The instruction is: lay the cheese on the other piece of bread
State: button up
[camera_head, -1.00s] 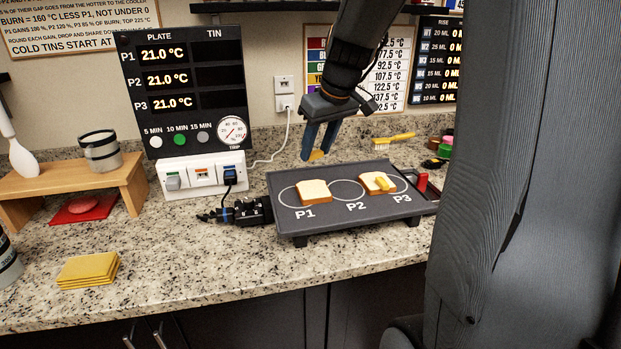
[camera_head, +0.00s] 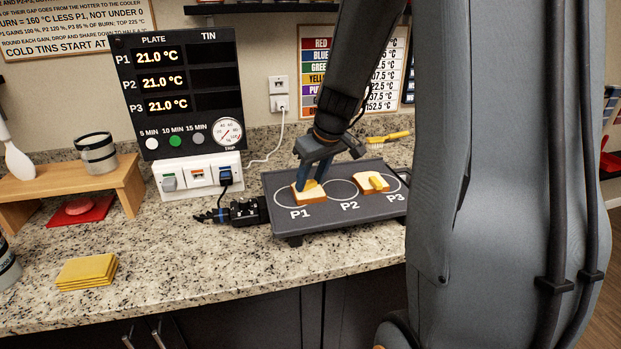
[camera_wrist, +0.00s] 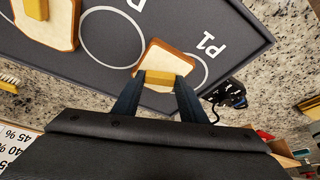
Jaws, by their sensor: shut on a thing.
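My gripper (camera_head: 312,180) is over the bread slice (camera_head: 299,196) on P1 at the left of the dark plate. Its two blue-grey fingers are shut on a small yellow piece of cheese, which shows between the fingertips in the wrist view (camera_wrist: 160,78). The cheese is over the slice, near its edge in that view; I cannot tell whether it touches the bread. The other bread slice (camera_head: 365,186) lies on P3, with a similar yellow piece (camera_head: 376,181) on top. It also shows in the wrist view (camera_wrist: 55,34).
The plate (camera_head: 340,209) has an empty P2 circle between the slices. A stack of yellow slices (camera_head: 88,271) lies on the counter at left. A wooden stand (camera_head: 75,178), a red mat (camera_head: 90,211) and a switch block (camera_head: 198,176) stand left. A yellow brush (camera_head: 388,138) lies behind the plate.

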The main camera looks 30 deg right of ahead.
jog(key=o, duration=1)
jog(key=shift+f, duration=0.1)
jog(key=shift+s+r, duration=0.1)
jog(key=shift+r, duration=0.5)
jog(key=b+v, duration=0.1)
jog(key=v, duration=1)
jog(key=shift+s+d, duration=0.1)
jog(key=shift+s, duration=0.05)
